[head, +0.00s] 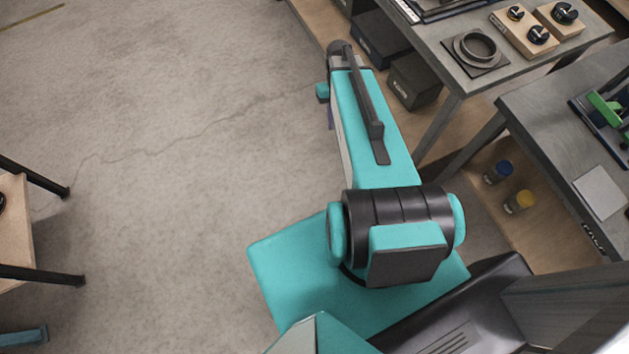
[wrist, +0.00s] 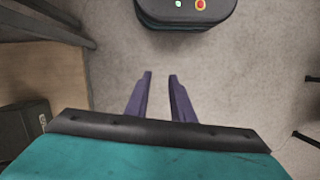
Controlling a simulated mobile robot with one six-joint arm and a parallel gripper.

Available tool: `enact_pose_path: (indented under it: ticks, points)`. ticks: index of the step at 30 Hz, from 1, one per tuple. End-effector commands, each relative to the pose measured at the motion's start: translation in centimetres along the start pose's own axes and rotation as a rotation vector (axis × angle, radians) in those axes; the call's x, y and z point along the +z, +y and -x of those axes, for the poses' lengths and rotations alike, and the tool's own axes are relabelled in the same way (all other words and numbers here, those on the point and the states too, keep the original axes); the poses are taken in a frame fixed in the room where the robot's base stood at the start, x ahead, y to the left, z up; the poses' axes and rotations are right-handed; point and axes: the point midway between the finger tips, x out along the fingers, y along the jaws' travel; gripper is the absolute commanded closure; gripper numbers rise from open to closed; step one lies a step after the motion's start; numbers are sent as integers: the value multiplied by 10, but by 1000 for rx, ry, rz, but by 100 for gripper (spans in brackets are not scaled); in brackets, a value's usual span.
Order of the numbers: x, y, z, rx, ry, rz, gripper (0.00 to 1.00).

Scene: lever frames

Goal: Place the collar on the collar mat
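A dark grey ring, which looks like the collar (head: 460,48), lies flat on a dark square mat (head: 494,64) on the grey table at the upper right of the head view. The mat looks like the collar mat. My gripper (wrist: 160,78) shows two purple fingers apart with only bare floor between them in the wrist view. It is open and empty. In the head view my gripper is mostly hidden by my arm, left of the table and away from the collar. Neither collar nor mat shows in the wrist view.
Wooden blocks with black knobs (head: 563,14) stand right of the mat. A second grey table (head: 560,115) holds a green device (head: 605,108) and a pale square plate (head: 600,192). Blue and yellow jars (head: 519,202) stand on a low shelf. The floor (head: 170,120) at left is clear.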

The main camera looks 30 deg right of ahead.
Motion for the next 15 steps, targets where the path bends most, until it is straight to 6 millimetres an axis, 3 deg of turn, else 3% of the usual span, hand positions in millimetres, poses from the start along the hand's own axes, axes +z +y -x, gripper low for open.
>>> enact_pose_path:
  ticks: [6, 15]
  points:
    - [34, -51, -60, 21, -64, 40, 78]
    - [92, -101, -131, 63, -140, 88, 78]
